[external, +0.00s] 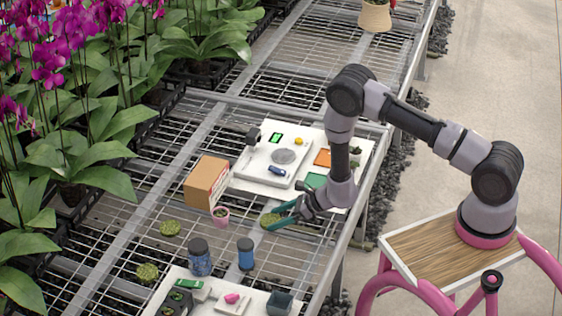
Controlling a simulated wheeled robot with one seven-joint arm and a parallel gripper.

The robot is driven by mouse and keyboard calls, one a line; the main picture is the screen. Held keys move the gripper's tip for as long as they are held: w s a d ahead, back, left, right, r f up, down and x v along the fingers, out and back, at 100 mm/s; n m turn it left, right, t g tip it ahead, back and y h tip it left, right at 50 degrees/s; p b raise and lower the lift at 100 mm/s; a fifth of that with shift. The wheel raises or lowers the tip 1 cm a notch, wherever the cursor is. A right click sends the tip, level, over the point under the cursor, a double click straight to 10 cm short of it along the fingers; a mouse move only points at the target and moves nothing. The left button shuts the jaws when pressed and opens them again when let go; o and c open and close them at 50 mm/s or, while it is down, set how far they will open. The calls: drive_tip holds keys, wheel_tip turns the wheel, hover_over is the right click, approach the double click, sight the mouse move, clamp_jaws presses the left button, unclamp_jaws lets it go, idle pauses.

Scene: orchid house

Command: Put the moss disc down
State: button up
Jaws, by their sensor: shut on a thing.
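A round green-brown moss disc (269,220) is between the teal fingers of my gripper (275,216), which is shut on it. The gripper reaches in from the right, low over the wire bench (315,238). I cannot tell whether the disc touches the mesh. Two more moss discs lie on the mesh to the left, one nearer the pink pot (170,228) and one closer to the front (147,272).
A cardboard box (206,182) and a pink pot (221,216) stand left of the gripper. Blue-filled jars (200,258) stand in front. A white board with a scale (278,165) lies behind, and another white board (250,300) is at the front. Orchids fill the left side.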

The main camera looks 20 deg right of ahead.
wheel_tip(320, 180, up, 9)
wheel_tip(320, 180, up, 10)
drive_tip(key=f, duration=0.1)
hover_over(205, 179)
drive_tip(key=s+d, duration=0.3)
drive_tip(key=f, duration=0.9)
drive_tip(key=shift+w+d, duration=0.1)
drive_tip(key=shift+w, duration=0.25)
drive_tip(key=shift+f, duration=0.1)
drive_tip(key=o, duration=1.2)
drive_tip(key=shift+c, duration=0.2)
